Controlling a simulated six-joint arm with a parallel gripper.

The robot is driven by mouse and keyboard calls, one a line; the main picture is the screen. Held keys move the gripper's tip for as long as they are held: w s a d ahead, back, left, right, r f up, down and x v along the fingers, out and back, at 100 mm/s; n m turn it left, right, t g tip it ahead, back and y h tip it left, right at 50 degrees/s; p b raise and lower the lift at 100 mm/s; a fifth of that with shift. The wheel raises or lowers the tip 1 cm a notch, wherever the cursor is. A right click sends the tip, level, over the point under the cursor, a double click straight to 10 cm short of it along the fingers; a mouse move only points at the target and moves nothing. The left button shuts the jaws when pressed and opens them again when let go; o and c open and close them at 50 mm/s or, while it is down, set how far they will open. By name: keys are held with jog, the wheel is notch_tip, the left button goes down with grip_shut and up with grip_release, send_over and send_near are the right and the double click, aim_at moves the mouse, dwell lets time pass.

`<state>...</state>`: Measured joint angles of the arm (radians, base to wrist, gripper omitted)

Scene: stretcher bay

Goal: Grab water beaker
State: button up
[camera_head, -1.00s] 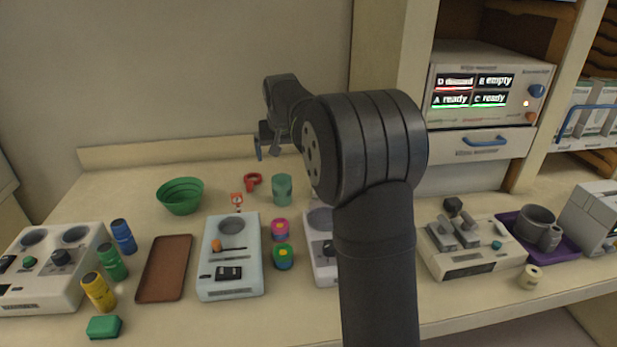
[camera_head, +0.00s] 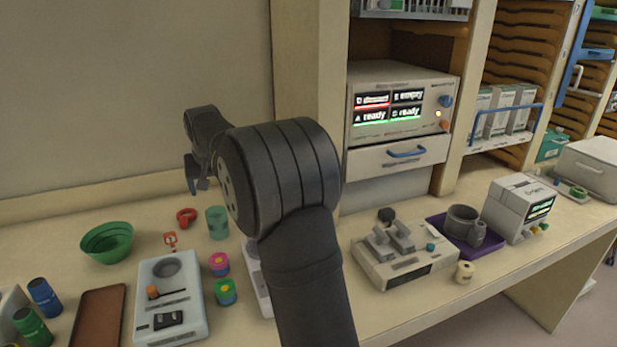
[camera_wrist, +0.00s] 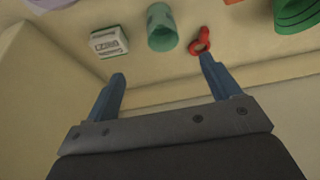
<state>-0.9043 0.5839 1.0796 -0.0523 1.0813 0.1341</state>
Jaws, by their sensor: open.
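A teal cup-shaped vessel (camera_head: 217,222), which looks like the beaker, stands on the counter left of my arm in the head view. It also shows at the top middle of the wrist view (camera_wrist: 161,27). My gripper (camera_head: 193,178) is above the counter, behind and above the cup in the head view. In the wrist view my gripper (camera_wrist: 161,70) is open with nothing between its blue fingers. The cup lies beyond the fingertips, apart from them. A grey mug-like vessel (camera_head: 463,224) sits in a purple tray at the right.
A red ring-shaped item (camera_head: 186,217) and a green bowl (camera_head: 106,242) are left of the cup. A small white labelled box (camera_wrist: 109,41) is on its other side. Pink (camera_head: 219,264) and green (camera_head: 225,291) round pieces and a pale device (camera_head: 170,310) lie in front.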

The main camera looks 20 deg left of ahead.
jog(key=d+r+n+t+h, duration=0.1)
jog(key=d+r+n+t, duration=0.3)
jog(key=n, duration=0.7)
jog(key=s+a+r+n+t+y, duration=0.1)
jog(key=s+n+t+y, duration=0.6)
jog(key=n, duration=1.5)
jog(key=g+h, duration=0.2)
jog(key=g, duration=0.1)
send_near(218, 223)
jog(key=s, duration=0.2)
jog(key=s+d, duration=0.1)
jog(key=shift+s+r, duration=0.3)
jog(key=shift+s, duration=0.05)
jog(key=shift+w+a+f, duration=0.15)
jog(key=shift+w+f, duration=0.05)
jog(key=shift+f, duration=0.05)
jog(key=x, duration=1.7)
jog(key=shift+w+r, duration=0.15)
